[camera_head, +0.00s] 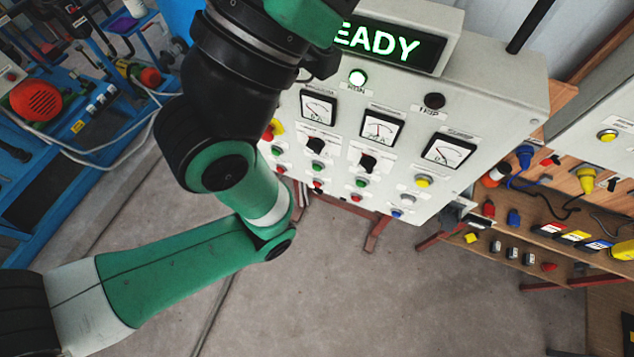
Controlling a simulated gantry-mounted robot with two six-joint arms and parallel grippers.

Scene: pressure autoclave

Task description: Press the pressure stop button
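A light grey control panel (490,100) stands in the middle of the view, with rows of push buttons on its face. Red buttons (356,198) sit low on it, each below a green button (361,182). The labels are too small to read, so I cannot tell which is the pressure stop button. Part of a red and yellow button (277,127) shows at the panel's left, beside my arm. My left arm comes in from the lower left, bends upward and covers the panel's upper left. Its gripper is not visible. My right gripper is not in view.
The floor (380,300) in front is clear.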

